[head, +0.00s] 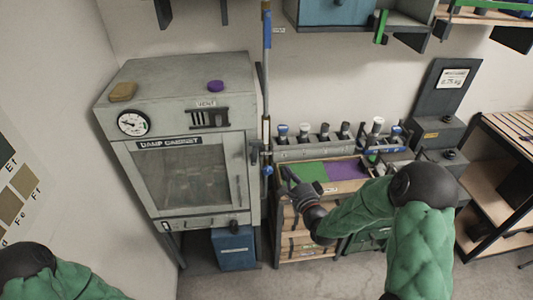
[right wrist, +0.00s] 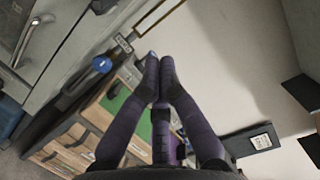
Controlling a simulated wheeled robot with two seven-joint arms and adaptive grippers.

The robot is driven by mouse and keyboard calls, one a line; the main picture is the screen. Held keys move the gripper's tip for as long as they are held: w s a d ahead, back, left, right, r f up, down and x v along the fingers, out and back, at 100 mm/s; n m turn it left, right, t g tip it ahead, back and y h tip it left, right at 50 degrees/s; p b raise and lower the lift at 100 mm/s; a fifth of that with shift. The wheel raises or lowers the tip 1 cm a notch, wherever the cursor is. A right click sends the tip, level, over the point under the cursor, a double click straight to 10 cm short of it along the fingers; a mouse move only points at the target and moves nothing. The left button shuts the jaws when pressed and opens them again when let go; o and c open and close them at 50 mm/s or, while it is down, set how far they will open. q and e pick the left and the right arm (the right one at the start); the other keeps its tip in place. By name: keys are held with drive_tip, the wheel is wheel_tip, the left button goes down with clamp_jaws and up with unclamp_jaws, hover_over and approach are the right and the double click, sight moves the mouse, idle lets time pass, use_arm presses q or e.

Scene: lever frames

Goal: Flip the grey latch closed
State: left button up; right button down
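The grey cabinet (head: 185,135) labelled "DAMP CABINET" stands at the left with its windowed door shut. A small grey fitting (head: 254,153), which looks like the latch, sits at the door's right edge. I cannot tell its exact position. The door's bar handle (right wrist: 32,38) shows at the upper left in the right wrist view. My right gripper (head: 287,174) is right of and slightly below the latch, apart from it. In the right wrist view its fingertips (right wrist: 160,60) are together with nothing seen between them. My left gripper is out of view; only my left arm shows at lower left.
An upright pole (head: 266,90) with a blue knob (head: 267,170) stands between the cabinet and my right gripper. A wooden-topped drawer unit with a green mat (head: 308,171) and a purple mat (head: 346,169) lies below and right. A blue bin (head: 233,248) stands below the cabinet.

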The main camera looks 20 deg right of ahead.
sight(255, 153)
drive_tip(key=w+a+p, duration=0.1)
drive_tip(key=w+a, duration=0.2)
drive_tip(key=w, duration=0.8)
drive_tip(key=shift+a+r, duration=0.3)
drive_tip(key=shift+r, duration=0.05)
